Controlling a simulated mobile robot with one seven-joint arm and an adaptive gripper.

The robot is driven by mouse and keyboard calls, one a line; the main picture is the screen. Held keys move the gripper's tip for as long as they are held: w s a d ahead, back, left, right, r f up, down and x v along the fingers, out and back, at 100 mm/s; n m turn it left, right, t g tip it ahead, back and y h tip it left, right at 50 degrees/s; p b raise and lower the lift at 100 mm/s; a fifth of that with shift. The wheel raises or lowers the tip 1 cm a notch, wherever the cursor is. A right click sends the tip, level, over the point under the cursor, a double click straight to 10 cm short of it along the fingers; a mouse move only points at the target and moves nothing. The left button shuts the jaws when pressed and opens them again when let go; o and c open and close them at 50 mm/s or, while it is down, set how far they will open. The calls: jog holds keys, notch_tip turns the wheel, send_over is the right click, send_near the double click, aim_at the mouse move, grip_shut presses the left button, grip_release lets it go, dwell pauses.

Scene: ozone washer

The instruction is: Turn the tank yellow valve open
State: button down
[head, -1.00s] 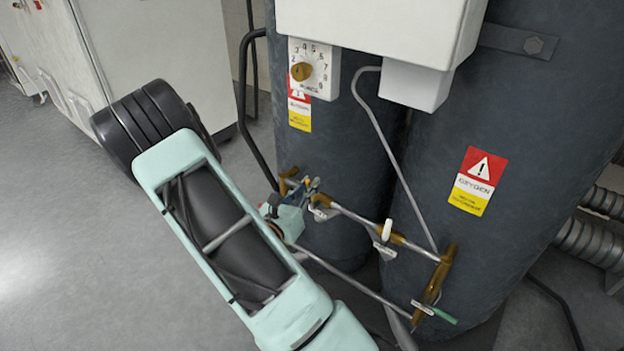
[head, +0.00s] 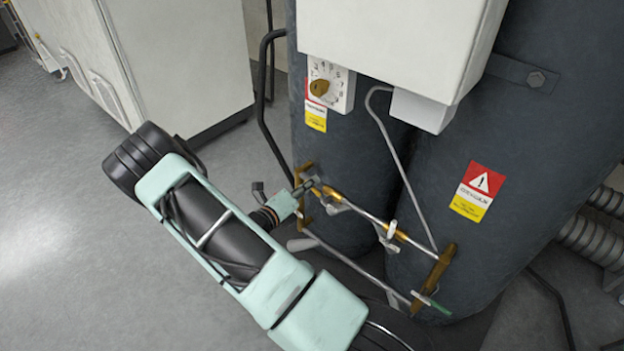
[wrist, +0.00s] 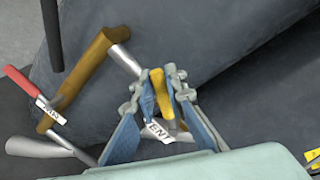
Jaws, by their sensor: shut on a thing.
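The yellow valve handle (wrist: 163,98) stands between the two blue-padded fingers of my gripper (wrist: 164,90) in the wrist view. The fingers are shut on it, one on each side. A white tag with dark letters (wrist: 160,130) hangs just below the handle, partly hidden by the fingers. In the head view my gripper (head: 306,186) reaches the upper left end of the silver and brass pipework (head: 360,214). The yellow handle is hidden there behind the fingers. The dark tank (head: 350,165) stands behind it. I cannot tell how far the handle is turned.
A red handle with a tag (wrist: 20,86) sits left of my gripper. A second tank (head: 520,130) stands right. A white box (head: 400,40) overhangs. Floor at left is clear.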

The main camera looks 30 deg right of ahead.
jog(key=shift+w+a+f+n, duration=0.1)
jog(key=shift+f+n, duration=0.25)
jog(key=shift+n, duration=0.15)
jog(key=shift+f+g, duration=0.1)
jog(key=shift+g, duration=0.2)
jog(key=c, duration=1.9)
grip_release()
jog(key=shift+c, duration=0.2)
jog(key=v, duration=1.2)
